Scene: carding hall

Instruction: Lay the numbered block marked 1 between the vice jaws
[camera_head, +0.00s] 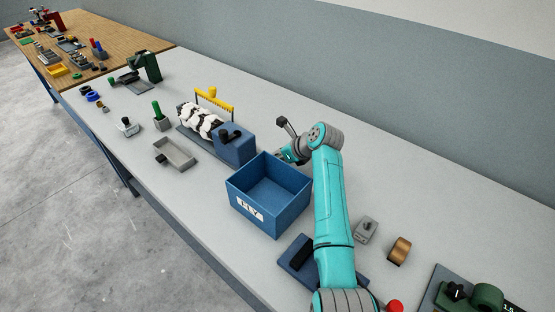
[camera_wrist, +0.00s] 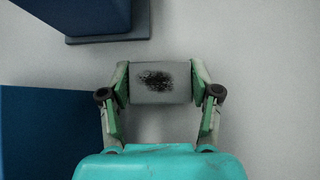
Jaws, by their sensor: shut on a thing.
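My gripper (camera_wrist: 160,88) is shut on a grey block (camera_wrist: 146,97), with one finger on each side of it. The block's face toward the wrist camera has a dark, smudged patch, and I cannot read a number on it. In the head view my gripper (camera_head: 284,155) is past the far side of the blue bin, mostly hidden by my wrist, and the block cannot be made out there. I cannot pick out the vice jaws with certainty. A dark green device on a flat base (camera_head: 148,68) stands at the far left of the grey bench.
The bench's back right is clear.

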